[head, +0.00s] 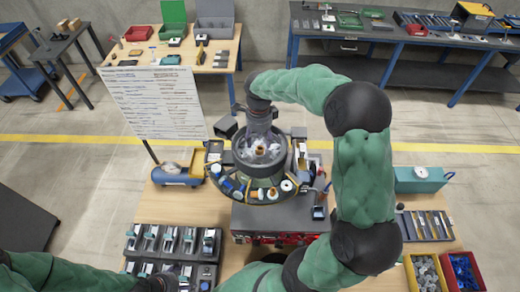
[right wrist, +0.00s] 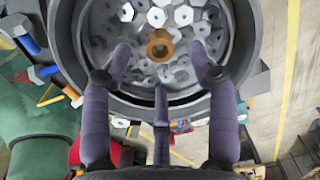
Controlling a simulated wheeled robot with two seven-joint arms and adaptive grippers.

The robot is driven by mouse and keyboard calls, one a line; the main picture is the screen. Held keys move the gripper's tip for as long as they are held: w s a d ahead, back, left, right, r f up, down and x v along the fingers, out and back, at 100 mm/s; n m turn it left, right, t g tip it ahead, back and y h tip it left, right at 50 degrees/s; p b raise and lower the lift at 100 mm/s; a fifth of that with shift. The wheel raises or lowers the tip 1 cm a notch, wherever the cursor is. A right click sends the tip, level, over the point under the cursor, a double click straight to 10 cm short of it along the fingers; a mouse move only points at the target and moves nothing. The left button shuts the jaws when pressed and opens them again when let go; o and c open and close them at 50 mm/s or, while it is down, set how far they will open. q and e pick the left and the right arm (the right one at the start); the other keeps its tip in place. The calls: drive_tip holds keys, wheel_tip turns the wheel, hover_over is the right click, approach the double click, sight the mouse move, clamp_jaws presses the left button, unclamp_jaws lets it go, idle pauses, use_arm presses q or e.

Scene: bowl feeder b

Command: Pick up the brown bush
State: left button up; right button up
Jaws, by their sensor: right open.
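The brown bush (right wrist: 159,46) is a short ring with a hole, lying among pale hexagonal nuts inside the round feeder bowl (right wrist: 66,50). In the head view the bush (head: 260,148) is a small brown spot in the bowl (head: 240,160). My right gripper (head: 259,137) reaches down over the bowl from behind. In the right wrist view its purple-grey fingers (right wrist: 159,62) are spread open, with the bush beyond and between their tips; nothing is held. My left arm shows at the bottom left edge; its gripper's state cannot be made out.
Small coloured parts lie on the ring around the bowl. Black trays (head: 172,243) fill the front left; a teal box (head: 420,180) stands at right.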

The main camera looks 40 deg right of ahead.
sight(260, 149)
drive_tip(key=shift+s+f+p, duration=0.15)
drive_tip(key=shift+f+p, duration=0.55)
drive_tip(key=shift+f, duration=1.9)
clamp_jaws()
